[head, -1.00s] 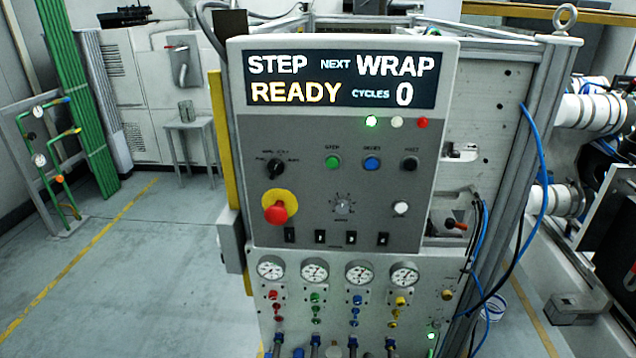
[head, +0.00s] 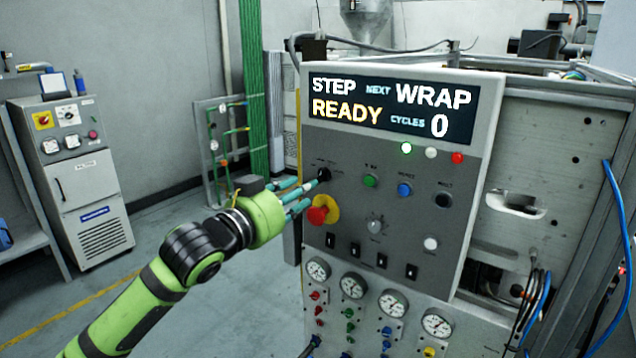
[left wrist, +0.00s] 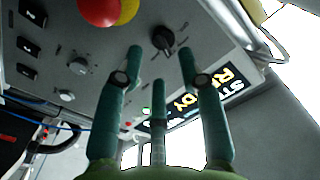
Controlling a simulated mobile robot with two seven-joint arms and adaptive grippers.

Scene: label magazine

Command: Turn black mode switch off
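The black mode switch (head: 323,174) is a rotary knob at the upper left of the grey control panel (head: 345,215), above the red emergency button (head: 317,215) with its yellow collar. My left gripper (head: 304,191) reaches in from the left, its teal fingers pointing at the switch. In the left wrist view the fingers (left wrist: 160,58) are spread with nothing between them. The black switch (left wrist: 163,40) shows just beyond and between the two front fingertips. Whether a fingertip touches it, I cannot tell. My right gripper is not in view.
The red button lies close below my fingers. Green (head: 370,181) and blue (head: 404,189) buttons sit right of the switch. The display (head: 390,107) reads STEP, NEXT WRAP, READY, CYCLES 0. Gauges (head: 353,285) line the lower panel. The floor left of the panel is open.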

